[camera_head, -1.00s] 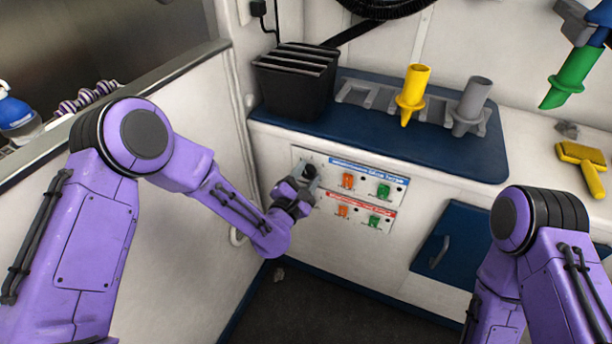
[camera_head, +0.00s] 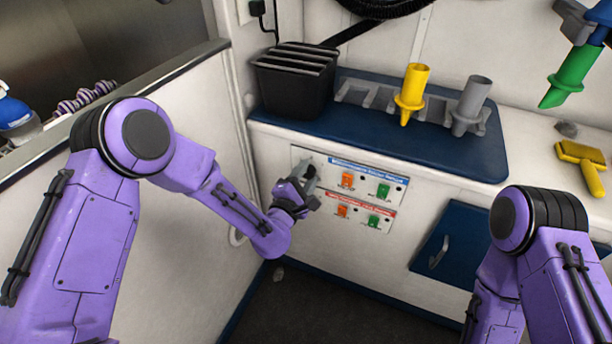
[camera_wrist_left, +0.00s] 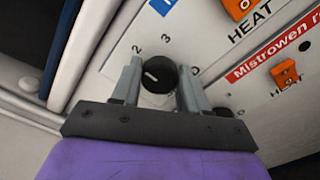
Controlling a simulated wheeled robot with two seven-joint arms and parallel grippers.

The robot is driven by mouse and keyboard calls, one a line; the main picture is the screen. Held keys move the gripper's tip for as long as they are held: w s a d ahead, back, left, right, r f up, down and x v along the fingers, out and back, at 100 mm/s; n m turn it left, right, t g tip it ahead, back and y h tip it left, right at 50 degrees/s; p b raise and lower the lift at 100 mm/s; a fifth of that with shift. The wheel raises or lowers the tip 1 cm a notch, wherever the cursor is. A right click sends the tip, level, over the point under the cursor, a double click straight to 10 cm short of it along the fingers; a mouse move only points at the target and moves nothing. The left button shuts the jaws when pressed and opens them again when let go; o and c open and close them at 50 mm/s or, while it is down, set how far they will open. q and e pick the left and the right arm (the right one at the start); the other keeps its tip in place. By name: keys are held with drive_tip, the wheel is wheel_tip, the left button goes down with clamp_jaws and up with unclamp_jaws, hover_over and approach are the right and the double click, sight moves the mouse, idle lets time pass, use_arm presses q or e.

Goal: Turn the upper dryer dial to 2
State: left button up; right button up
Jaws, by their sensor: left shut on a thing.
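The upper dryer dial (camera_wrist_left: 158,75) is a round black knob with a white mark, on the white panel in the left wrist view. The printed numbers 2, 3 and 0 show around it. The white mark lies on the left half of the knob; exactly which number it points to is hard to tell. My left gripper (camera_wrist_left: 160,82) is shut on the dial, one grey finger on each side. In the head view my left gripper (camera_head: 310,189) is at the left end of the dryer panel (camera_head: 303,153) and hides the dial. My right gripper is out of view.
The blue-labelled upper row has an orange switch (camera_head: 347,180) and a green switch (camera_head: 383,190). A red-labelled row sits below. Above is a blue countertop (camera_head: 440,150) with a black bin (camera_head: 290,90) and yellow and grey nozzles. A side wall stands close left.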

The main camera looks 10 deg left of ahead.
use_arm(q)
drive_tip(key=o, duration=1)
drive_tip(key=shift+s, duration=0.1)
drive_tip(key=v, duration=1)
drive_tip(key=shift+s+a, duration=0.1)
drive_tip(key=shift+s, duration=0.05)
